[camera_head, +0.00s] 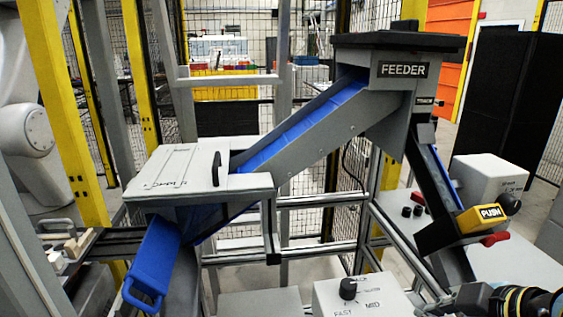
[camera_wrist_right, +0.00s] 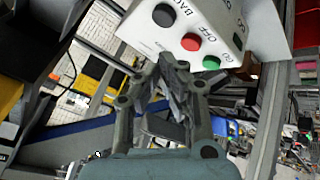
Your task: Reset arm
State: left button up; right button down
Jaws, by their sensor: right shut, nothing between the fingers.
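My right gripper (camera_wrist_right: 174,66) is in the right wrist view, its fingers together and empty. Its tips are near the lower edge of a white control box (camera_wrist_right: 145,35) with a black button (camera_wrist_right: 164,15), a red button (camera_wrist_right: 191,41) and a green button (camera_wrist_right: 211,63). I cannot tell whether the tips touch the box. In the head view, part of my right arm shows at the bottom right corner. My left arm and gripper are not in view.
A grey feeder (camera_head: 372,91) with a blue conveyor (camera_head: 301,127) slopes down to a white-covered unit (camera_head: 243,184). A blue bin (camera_head: 153,259) hangs below it. A yellow PUSH block (camera_head: 481,219) sits on the right chute. A white dial box (camera_head: 338,300) stands at the front.

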jog(key=s+d+r+m+g+h, duration=0.1)
jog(key=s+d+m+g+h, duration=0.2)
jog(key=s+m, duration=0.9)
jog(key=s+d+f+n+g+b, duration=0.1)
jog(key=s+f+b, duration=0.35)
jog(key=f, duration=1.45)
jog(key=s+d+f+n+g+b, duration=0.15)
jog(key=f+b, duration=0.55)
jog(key=f, duration=1.2)
jog(key=s+f+b, duration=0.4)
jog(key=s+f, duration=0.5)
jog(key=f, duration=0.3)
jog(key=s+f+g+b, duration=0.1)
jog(key=s+f+b, duration=0.3)
jog(key=s+f, duration=0.5)
notch_tip(320, 180, down, 4)
jog(key=shift+r+b, duration=0.15)
jog(key=shift+b, duration=0.15)
jog(key=shift+g, duration=0.25)
